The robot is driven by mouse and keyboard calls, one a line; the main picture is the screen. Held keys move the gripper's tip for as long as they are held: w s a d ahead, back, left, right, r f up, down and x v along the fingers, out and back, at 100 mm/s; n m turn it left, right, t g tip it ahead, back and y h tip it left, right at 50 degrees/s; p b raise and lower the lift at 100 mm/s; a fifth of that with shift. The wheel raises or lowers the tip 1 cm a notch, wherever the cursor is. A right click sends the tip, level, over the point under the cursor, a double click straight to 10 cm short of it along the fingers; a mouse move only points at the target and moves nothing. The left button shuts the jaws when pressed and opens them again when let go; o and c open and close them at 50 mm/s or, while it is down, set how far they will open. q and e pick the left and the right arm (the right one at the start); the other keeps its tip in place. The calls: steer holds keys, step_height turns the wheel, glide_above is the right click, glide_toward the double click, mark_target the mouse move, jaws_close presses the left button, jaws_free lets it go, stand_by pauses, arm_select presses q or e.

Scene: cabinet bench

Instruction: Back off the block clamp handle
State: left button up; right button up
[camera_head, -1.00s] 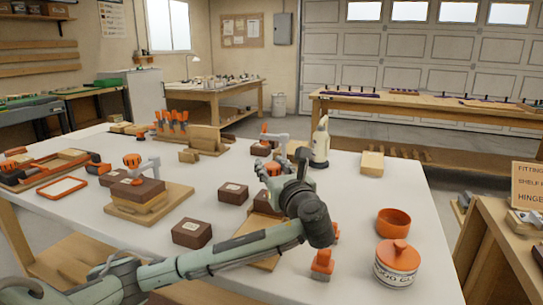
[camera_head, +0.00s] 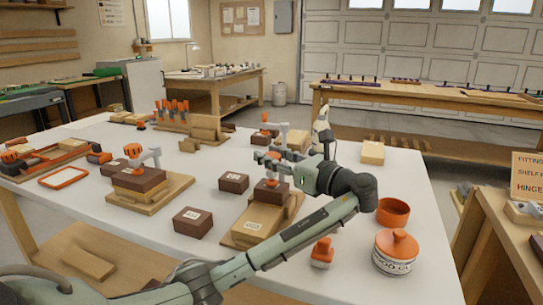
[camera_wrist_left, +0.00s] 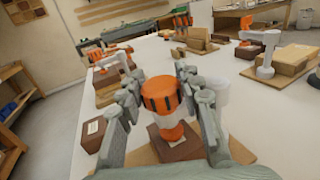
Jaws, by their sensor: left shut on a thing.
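The orange clamp handle (camera_wrist_left: 160,95) stands between the fingers of my left gripper (camera_wrist_left: 158,92) in the left wrist view. The gripper is shut on it. In the head view my left gripper (camera_head: 272,158) is above a brown block (camera_head: 268,192), and the fingers mostly hide the handle. An orange foot of the clamp (camera_head: 272,182) sits on top of this block. The block rests on light wood pieces on a wooden board (camera_head: 238,238). The grey clamp frame is partly hidden behind the gripper. My right gripper is not in view.
A second clamp (camera_head: 145,157) holds a brown block on a board at left. Loose brown blocks (camera_head: 193,222) lie nearby. An orange-lidded jar (camera_head: 396,252), an orange bowl (camera_head: 393,212) and a small orange-topped piece (camera_head: 321,252) stand at right.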

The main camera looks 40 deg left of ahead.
arm_select(q)
steer(key=o, duration=1.2)
steer(key=d, duration=0.4)
steer(key=s+d, duration=0.1)
steer(key=d, duration=0.3)
steer(key=s+d, duration=0.1)
steer(key=d, duration=0.2)
steer(key=shift+s+d, duration=0.1)
steer(key=shift+d, duration=0.3)
